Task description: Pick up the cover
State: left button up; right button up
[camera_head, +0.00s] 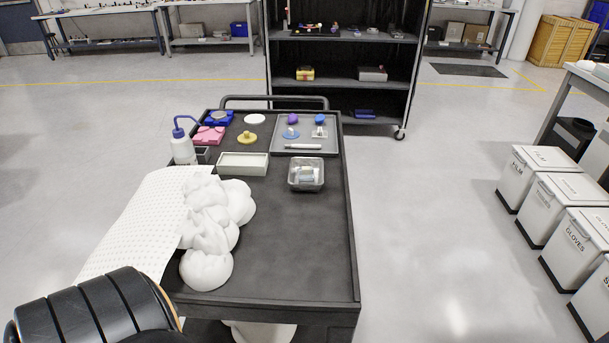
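No single item is clearly the cover. Small parts sit at the far end of the black cart top (290,245): a blue fixture (219,118) with a grey round part in it, a pink fixture (208,136), a yellow knobbed piece (247,138) and a flat white disc (255,119). A grey tray (331,144) beside them holds purple and blue knobbed pieces and a white rod-like tool (303,147). Neither gripper is in view. A dark banded part of my own body shows at the lower left.
The cart's front right is clear. Labelled bins (540,175) stand right.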

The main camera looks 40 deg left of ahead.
aim_at(246, 138)
jog(key=k+j+u, duration=0.1)
jog(key=u, duration=1.75)
